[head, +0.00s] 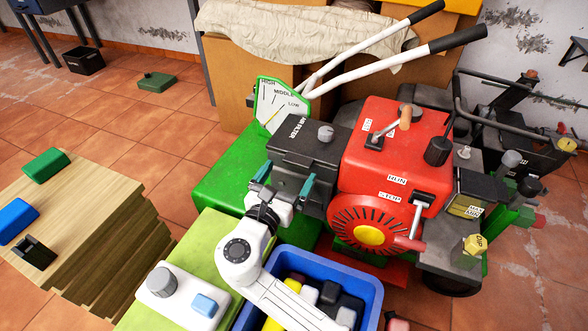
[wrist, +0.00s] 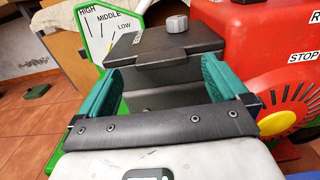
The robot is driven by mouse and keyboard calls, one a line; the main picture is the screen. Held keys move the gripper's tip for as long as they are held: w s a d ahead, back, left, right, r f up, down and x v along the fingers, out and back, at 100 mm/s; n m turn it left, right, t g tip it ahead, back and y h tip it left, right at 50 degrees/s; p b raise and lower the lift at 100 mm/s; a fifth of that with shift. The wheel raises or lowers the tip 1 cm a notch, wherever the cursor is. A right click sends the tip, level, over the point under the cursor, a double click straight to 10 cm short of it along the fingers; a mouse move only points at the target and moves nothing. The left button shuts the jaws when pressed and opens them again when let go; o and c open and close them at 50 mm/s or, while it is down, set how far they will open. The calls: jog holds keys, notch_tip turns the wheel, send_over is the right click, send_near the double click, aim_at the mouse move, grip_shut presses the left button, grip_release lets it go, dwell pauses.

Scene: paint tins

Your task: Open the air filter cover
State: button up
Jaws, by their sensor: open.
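The air filter (head: 303,141) is a dark grey box with white AIR FILTER lettering, left of the red engine body. Its flat lid-like cover (wrist: 160,46) lies level on the box and looks closed. A light grey knob (head: 325,132) stands on top of the cover; it also shows in the wrist view (wrist: 176,23). My gripper (head: 285,179) is open and empty, in front of the box. In the wrist view its two teal fingers (wrist: 155,68) stand wide apart, one toward each side of the box, with the knob beyond them. Contact with the box cannot be told.
The red engine (head: 390,150) stands close on the right, with levers and a round red fan cover. A green speed dial (head: 278,105) and long white handles rise behind on the left. A blue bin (head: 374,290) of parts and a white two-button box (head: 183,295) are in front.

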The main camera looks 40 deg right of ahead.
aim_at(295, 164)
jog(key=shift+b+x, duration=0.55)
jog(key=shift+x, duration=1.55)
jog(key=c, duration=1.5)
jog(key=shift+r, duration=0.1)
